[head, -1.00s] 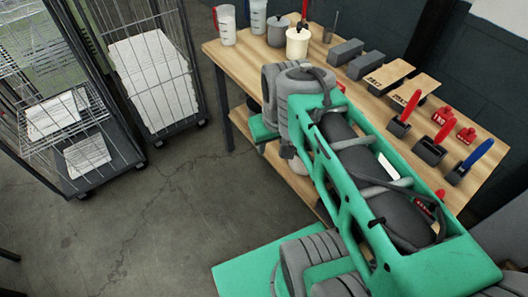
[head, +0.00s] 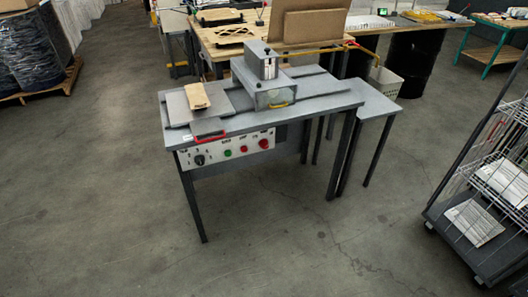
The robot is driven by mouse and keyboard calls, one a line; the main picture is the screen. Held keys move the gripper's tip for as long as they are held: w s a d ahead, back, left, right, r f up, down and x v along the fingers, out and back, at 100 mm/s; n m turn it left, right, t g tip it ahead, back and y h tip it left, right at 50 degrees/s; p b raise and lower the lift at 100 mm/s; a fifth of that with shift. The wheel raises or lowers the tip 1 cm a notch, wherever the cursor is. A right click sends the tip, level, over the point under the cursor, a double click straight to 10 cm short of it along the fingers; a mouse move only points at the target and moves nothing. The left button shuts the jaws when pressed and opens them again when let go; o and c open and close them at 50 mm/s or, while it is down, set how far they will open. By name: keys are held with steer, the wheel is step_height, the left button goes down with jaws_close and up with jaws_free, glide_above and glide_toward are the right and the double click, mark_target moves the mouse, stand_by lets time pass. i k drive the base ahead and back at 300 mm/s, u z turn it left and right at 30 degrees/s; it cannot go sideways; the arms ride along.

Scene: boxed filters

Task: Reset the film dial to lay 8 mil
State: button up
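A grey machine table (head: 290,125) stands in the middle of the head view. A pale control panel (head: 215,155) hangs under its front edge. A black dial (head: 200,159) sits at the panel's left end, with small dark marks around it. The dial's pointer and its setting are too small to read. I cannot tell whether this is the film dial. My gripper and arm are not in view.
A grey boxy unit (head: 268,75) stands on the machine table. A wire cart (head: 490,205) stands at the right. The concrete floor in front is clear.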

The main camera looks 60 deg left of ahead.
mark_target(199, 160)
steer(key=u, duration=2.65)
